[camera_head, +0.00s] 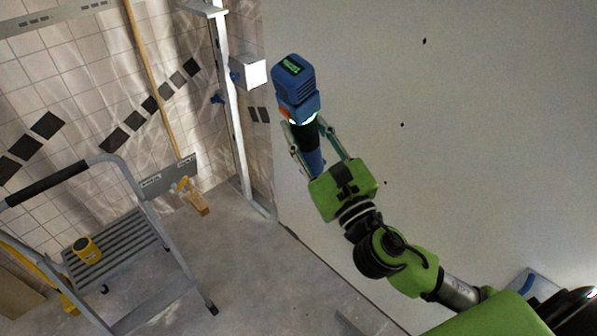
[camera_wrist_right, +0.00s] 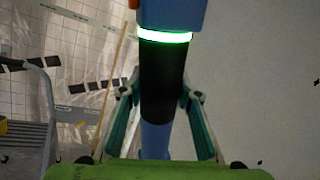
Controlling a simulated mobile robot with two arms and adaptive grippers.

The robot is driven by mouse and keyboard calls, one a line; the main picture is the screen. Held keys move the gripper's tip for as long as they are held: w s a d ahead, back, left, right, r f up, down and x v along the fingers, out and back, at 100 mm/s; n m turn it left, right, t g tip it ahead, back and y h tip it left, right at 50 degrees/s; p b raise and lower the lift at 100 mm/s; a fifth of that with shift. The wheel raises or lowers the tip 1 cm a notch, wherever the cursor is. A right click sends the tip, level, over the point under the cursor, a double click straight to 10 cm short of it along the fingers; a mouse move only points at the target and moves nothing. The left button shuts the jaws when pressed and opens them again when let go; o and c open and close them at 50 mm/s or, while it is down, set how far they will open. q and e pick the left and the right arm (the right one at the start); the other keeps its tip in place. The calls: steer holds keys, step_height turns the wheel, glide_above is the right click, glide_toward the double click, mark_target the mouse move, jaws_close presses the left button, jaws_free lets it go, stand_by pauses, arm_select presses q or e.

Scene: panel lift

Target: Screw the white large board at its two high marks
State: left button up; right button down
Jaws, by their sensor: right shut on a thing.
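The white large board (camera_head: 480,110) fills the right half of the head view as an upright wall, and it also shows at the right of the right wrist view (camera_wrist_right: 260,70). Several small dark marks are on it, one high mark (camera_head: 424,41) near the top and others lower down. My right gripper (camera_head: 307,142) is shut on a blue and black screwdriver (camera_head: 293,82), holding it by its black handle in front of the board's left edge. The handle (camera_wrist_right: 163,85) with a lit green ring shows between the fingers in the right wrist view. My left gripper is not in view.
A grey step ladder (camera_head: 115,240) with a yellow object (camera_head: 86,249) on its step stands at the left. A metal stud (camera_head: 232,110) with a white box (camera_head: 248,72) and a wooden-handled scraper (camera_head: 168,180) stand by the tiled wall. The floor between is clear.

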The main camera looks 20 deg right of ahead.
steer(key=w+d+r+n+t+y+p, duration=0.25)
steer(key=r+n, duration=0.25)
steer(key=r, duration=0.8)
steer(key=w+d+r+n+t+y+p, duration=0.15)
steer(key=r+n+p, duration=0.25)
steer(key=r, duration=0.9)
steer(key=s+d+r+n+y+p, duration=0.1)
steer(key=d+r+n, duration=0.3)
steer(key=r, duration=0.8)
steer(key=s+d+r+n+y+p, duration=0.1)
steer(key=s+d+r+n+y, duration=0.2)
steer(key=r, duration=0.9)
steer(key=shift+d+r+n+p, duration=0.25)
steer(key=shift+d+n+p, duration=0.25)
steer(key=shift+n, duration=0.4)
steer(key=shift+s, duration=0.1)
steer(key=shift+w+d, duration=0.2)
steer(key=shift+d, duration=0.3)
steer(key=shift+w+d+r+b, duration=0.2)
steer(key=shift+w+d+b, duration=0.05)
steer(key=shift+d+b, duration=0.3)
stand_by(0.5)
